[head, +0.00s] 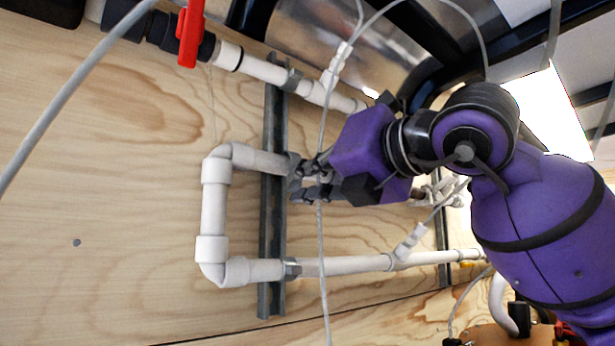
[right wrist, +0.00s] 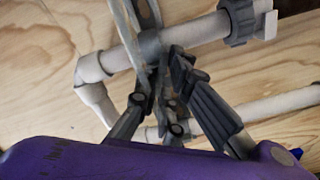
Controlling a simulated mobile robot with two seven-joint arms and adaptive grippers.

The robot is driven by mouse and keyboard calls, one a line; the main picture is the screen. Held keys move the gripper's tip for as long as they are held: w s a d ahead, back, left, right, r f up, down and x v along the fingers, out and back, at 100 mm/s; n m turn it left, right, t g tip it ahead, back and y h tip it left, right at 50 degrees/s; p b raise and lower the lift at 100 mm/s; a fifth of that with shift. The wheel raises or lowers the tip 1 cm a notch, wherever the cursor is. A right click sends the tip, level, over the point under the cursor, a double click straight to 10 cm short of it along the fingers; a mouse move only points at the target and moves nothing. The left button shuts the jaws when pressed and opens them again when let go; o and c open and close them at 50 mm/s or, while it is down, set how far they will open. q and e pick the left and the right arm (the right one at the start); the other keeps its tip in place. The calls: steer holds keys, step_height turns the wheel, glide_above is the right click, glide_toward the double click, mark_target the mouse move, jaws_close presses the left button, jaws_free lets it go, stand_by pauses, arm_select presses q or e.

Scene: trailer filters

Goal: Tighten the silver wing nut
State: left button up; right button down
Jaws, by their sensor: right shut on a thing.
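My right gripper (head: 299,179) comes in from the right and its fingertips are at the grey metal rail (head: 272,132), where the upper arm of the white U-shaped pipe (head: 212,210) crosses it. In the right wrist view the fingers (right wrist: 160,76) are close together at the grey clamp (right wrist: 151,46) around the pipe. They are shut on a small part at the clamp, apparently the silver wing nut, which the fingers mostly hide. I cannot tell how its wings are turned. My left gripper is not in view.
A red valve handle (head: 190,32) is on the top pipe (head: 262,70). A thin grey cable (head: 322,258) hangs in front of the pipes near my gripper. Another clamp (head: 292,269) holds the lower pipe. The plywood wall (head: 100,210) on the left is mostly bare.

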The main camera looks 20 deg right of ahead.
steer(key=shift+m+p, duration=0.45)
steer(key=shift+m, duration=4.85)
steer(key=c, duration=1.9)
jaws_free()
steer(key=shift+s, duration=0.1)
